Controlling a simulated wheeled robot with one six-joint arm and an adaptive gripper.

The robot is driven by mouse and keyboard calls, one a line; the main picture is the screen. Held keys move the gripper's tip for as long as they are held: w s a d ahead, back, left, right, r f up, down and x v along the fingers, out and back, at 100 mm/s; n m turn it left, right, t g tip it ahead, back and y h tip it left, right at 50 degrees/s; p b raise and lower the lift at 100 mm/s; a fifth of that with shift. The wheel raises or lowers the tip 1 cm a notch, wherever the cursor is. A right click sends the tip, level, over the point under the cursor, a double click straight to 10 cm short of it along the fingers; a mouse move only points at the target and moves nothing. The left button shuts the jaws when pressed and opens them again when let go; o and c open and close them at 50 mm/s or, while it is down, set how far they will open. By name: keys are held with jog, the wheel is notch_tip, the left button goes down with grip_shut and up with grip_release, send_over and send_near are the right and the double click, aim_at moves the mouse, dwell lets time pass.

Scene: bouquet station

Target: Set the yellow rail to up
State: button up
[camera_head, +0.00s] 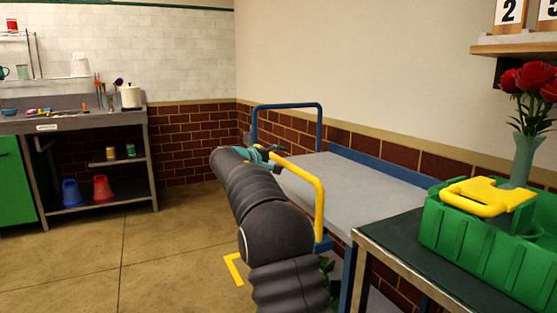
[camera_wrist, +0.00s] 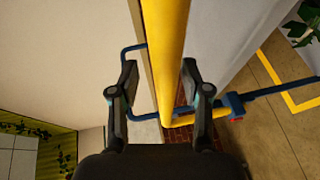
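The yellow rail (camera_head: 320,205) is a bent tube at the near end of a grey-topped cart (camera_head: 345,178). It stands above the cart top, with its near leg in a blue bracket (camera_head: 322,244). My gripper (camera_head: 264,154) is at the rail's far upper part, partly hidden behind my arm. In the wrist view the yellow rail (camera_wrist: 167,50) runs between the two fingers of my gripper (camera_wrist: 158,78). The fingers are apart, with a clear gap on the left side of the rail and the right finger close to it. Contact on the right cannot be told.
A blue rail (camera_head: 287,106) stands at the cart's far end. A dark-topped table (camera_head: 395,245) at right holds a green crate (camera_head: 475,245) with a yellow object (camera_head: 488,197) and red roses (camera_head: 532,82) above. A workbench (camera_head: 75,122) stands at left. Floor between is clear.

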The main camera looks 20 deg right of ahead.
jog(key=v, duration=1.2)
